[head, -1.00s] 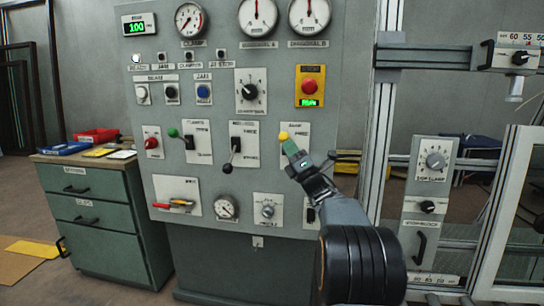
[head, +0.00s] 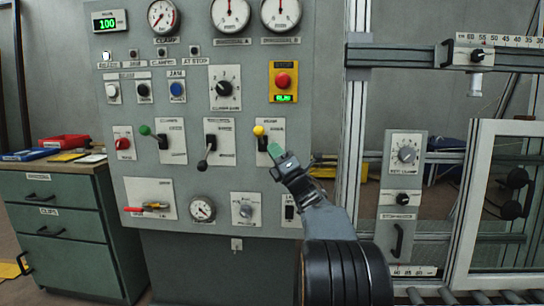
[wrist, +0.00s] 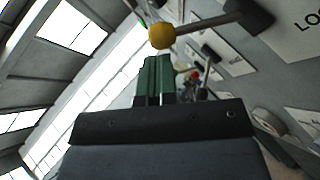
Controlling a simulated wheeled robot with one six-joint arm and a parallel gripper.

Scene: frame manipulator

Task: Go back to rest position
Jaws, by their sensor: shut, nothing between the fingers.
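My gripper (head: 277,152) has green fingers, which are together with nothing between them. In the head view it is in front of the grey control panel (head: 225,180), just below and right of a lever with a yellow ball knob (head: 259,130). In the wrist view the green fingers (wrist: 153,75) point up the picture, and the yellow knob (wrist: 161,36) shows just beyond their tips. The knob looks apart from the fingers there. My arm reaches up from the lower right of the head view.
The panel carries gauges, switches, a green-knob lever (head: 145,130), a black-knob lever (head: 202,166) and a red button (head: 283,80). A green drawer cabinet (head: 60,225) stands at the left. A metal frame (head: 354,130) with a clamp unit (head: 404,190) stands at the right.

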